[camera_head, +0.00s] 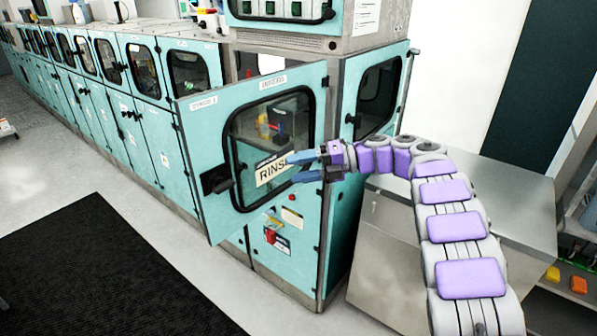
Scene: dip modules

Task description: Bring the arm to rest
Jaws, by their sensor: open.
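My arm reaches up from the lower right and bends left, held out in the air. My gripper (299,167) is at its end, with blue fingers pointing left. The fingers are apart with nothing between them. The door stands ajar, swung out from the cabinet. The gripper overlaps the door's right part in the picture; I cannot tell whether they touch.
A long row of teal cabinets (150,130) runs to the far left. A grey metal box (480,205) stands beside my arm. A black mat (100,265) lies on the open floor at lower left. Orange and yellow items (578,285) sit on a shelf at right.

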